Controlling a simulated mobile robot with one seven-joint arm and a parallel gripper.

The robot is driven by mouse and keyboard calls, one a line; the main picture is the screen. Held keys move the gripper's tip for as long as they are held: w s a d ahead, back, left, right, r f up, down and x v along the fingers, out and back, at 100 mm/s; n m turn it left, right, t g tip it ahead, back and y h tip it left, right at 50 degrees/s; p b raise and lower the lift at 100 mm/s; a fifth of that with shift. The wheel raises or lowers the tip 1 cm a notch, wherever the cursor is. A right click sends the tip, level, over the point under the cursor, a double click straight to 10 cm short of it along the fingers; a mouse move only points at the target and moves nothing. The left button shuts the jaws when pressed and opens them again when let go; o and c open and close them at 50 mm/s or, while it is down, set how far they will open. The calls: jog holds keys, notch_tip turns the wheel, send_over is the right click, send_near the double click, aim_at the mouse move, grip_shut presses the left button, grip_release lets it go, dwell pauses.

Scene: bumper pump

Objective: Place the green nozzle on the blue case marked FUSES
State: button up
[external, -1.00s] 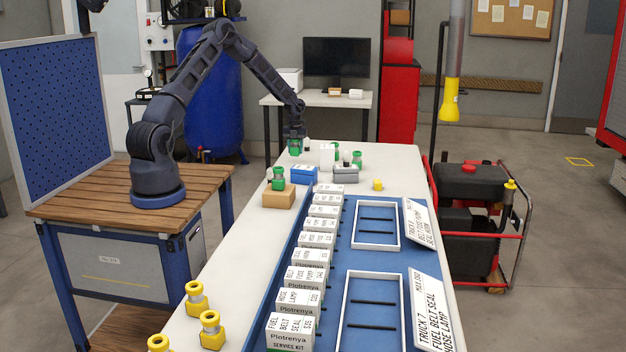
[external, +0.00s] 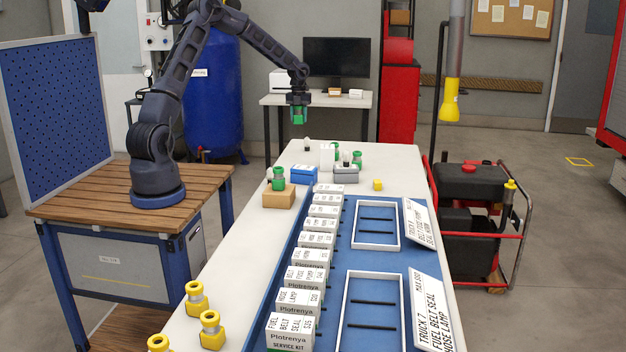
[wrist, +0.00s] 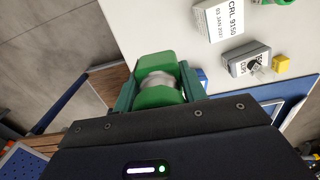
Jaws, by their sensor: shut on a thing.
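My gripper (external: 298,116) is shut on a green nozzle (external: 298,118), held in the air well above the far left end of the white table. In the wrist view the green nozzle (wrist: 158,92) sits between the fingers of my gripper (wrist: 157,86), its pale metallic middle showing. The blue case (external: 304,174) lies on the table below and nearer the camera than the gripper, beside a cardboard box. Its marking is too small to read. In the wrist view only a blue sliver of the case (wrist: 203,76) shows beside the gripper.
A cardboard box (external: 279,198) bears another green nozzle (external: 278,180). A grey case (external: 346,176), a white box (external: 327,157), more green nozzles (external: 357,160) and a yellow block (external: 378,185) stand to the right. A row of white kit boxes (external: 311,259) runs toward the camera.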

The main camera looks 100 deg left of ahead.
notch_tip(320, 180, up, 5)
send_over(304, 168)
jog(key=f, duration=1.9)
jog(key=shift+a+f, duration=0.3)
jog(key=shift+f, duration=0.05)
jog(key=shift+f, duration=0.15)
jog(key=o, duration=1.1)
notch_tip(304, 168, up, 12)
jog(key=shift+r, duration=0.15)
